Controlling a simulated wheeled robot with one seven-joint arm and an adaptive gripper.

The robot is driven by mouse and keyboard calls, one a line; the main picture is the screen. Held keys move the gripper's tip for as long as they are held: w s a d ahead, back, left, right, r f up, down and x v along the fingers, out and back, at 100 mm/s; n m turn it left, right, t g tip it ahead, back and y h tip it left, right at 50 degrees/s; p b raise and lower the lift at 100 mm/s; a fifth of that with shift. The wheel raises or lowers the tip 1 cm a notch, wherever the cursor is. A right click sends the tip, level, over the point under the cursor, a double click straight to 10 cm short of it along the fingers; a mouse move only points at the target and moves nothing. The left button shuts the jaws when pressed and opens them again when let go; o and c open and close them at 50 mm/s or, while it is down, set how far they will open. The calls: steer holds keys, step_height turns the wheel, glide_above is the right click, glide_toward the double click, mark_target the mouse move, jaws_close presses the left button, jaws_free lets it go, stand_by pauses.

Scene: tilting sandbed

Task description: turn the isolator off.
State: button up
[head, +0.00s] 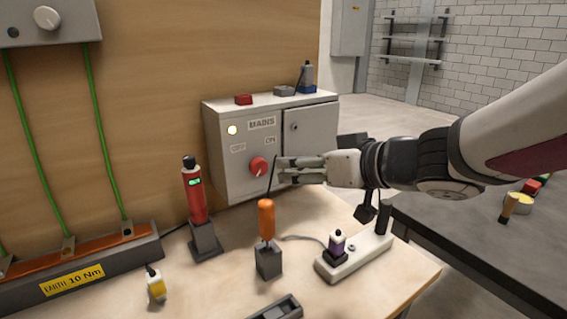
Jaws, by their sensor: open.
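The isolator is a grey box (225,159) marked MAINS at the back of the wooden bench. Its red rotary knob (259,166) sits low on the front face, below and between the OFF label (238,148) and the ON label (270,141). The knob's pointer direction is too small to read.
An orange-handled screwdriver (266,218) stands upright in a holder just below my gripper. A red tool (194,195) stands in a dock to the left. A white power strip (356,258) with a purple-and-white plug lies front right. Small blocks (243,99) rest on the box top.

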mark_target(262, 167)
steer(key=b+x, duration=0.5)
steer(key=x, duration=0.8)
steer(key=shift+a+b, duration=0.1)
steer(key=shift+b, duration=0.2)
steer(key=c, duration=1.2)
